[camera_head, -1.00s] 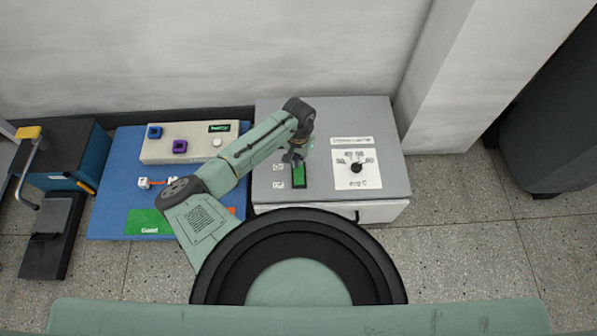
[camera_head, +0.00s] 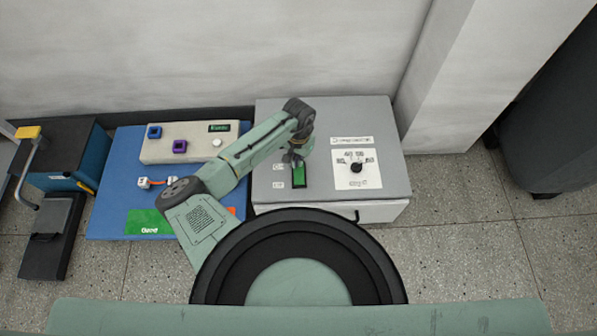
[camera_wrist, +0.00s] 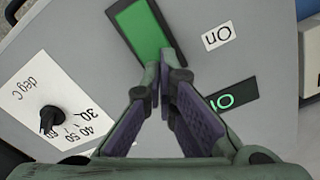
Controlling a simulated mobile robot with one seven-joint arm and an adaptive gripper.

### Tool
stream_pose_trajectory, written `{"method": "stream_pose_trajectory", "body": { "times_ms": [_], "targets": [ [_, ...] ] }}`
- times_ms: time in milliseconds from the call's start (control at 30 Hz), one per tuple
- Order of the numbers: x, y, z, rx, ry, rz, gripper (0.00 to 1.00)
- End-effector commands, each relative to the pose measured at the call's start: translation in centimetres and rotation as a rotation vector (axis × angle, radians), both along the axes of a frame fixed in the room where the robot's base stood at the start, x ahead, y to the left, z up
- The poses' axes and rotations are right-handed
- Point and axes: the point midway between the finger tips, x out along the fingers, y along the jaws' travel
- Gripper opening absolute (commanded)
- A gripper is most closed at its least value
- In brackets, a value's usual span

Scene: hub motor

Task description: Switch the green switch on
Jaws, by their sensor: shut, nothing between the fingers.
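The green switch (camera_head: 299,182) is a long rocker in a dark frame on top of the grey box. In the wrist view the switch (camera_wrist: 138,30) runs up from my fingertips. My gripper (camera_head: 293,160) points down over the end of the switch farther from my base. In the wrist view my gripper (camera_wrist: 162,72) has its fingertips together and empty, at that end of the switch. I cannot tell whether they touch it.
A dial with a black knob (camera_head: 356,168) on a white temperature plate is right of the switch. The grey box (camera_head: 386,128) stands by the wall. A blue board (camera_head: 106,215) with a beige control panel (camera_head: 196,147) lies to the left.

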Motion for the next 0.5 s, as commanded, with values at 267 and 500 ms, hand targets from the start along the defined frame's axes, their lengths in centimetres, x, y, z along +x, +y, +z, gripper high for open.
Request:
{"method": "stream_pose_trajectory", "body": {
  "times_ms": [267, 500],
  "targets": [
    [0.00, -0.01, -0.48, 0.000, 0.000, 0.000, 0.00],
    [0.00, -0.04, -0.84, 0.000, 0.000, 0.000, 0.00]
  ]
}}
